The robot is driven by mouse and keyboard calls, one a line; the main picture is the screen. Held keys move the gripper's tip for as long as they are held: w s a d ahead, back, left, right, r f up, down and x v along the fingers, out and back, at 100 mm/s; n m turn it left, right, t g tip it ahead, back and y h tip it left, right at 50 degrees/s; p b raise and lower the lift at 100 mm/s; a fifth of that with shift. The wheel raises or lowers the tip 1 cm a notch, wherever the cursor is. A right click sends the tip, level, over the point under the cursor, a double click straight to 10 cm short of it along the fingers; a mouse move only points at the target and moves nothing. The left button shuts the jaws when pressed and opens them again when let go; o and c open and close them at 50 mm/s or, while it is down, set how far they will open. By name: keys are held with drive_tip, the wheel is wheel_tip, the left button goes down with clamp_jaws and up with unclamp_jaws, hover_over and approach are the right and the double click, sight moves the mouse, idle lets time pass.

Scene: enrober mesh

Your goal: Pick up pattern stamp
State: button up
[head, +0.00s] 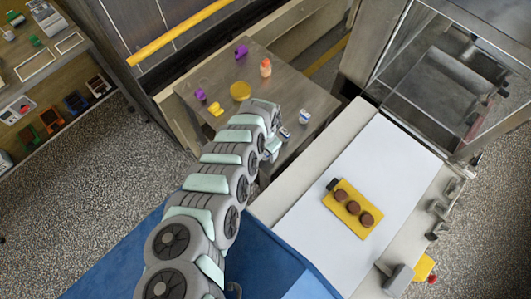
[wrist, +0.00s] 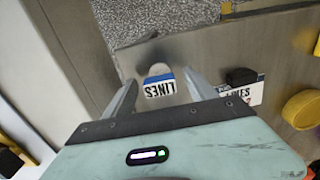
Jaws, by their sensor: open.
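In the wrist view a small white block with a blue band and the word LINES (wrist: 158,88), probably the pattern stamp, shows between my fingers, with a pale rounded top. My gripper (wrist: 160,78) is open, one finger on each side of it, and I cannot tell whether they touch it. Just right of it is a second white label (wrist: 240,96) with similar lettering and a black knob (wrist: 241,76). In the head view my gripper (head: 273,150) is low over the grey table, near two small white-and-blue items; one of them (head: 304,117) stands clear.
The grey table (head: 205,80) also carries a yellow disc (head: 240,91), a yellow piece (head: 216,109), purple pieces (head: 241,52) and an orange-capped bottle (head: 265,68). A white belt (head: 395,150) at right holds a yellow tray (head: 338,208) with brown rounds.

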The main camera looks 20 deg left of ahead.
drive_tip(key=shift+c, duration=0.5)
clamp_jaws()
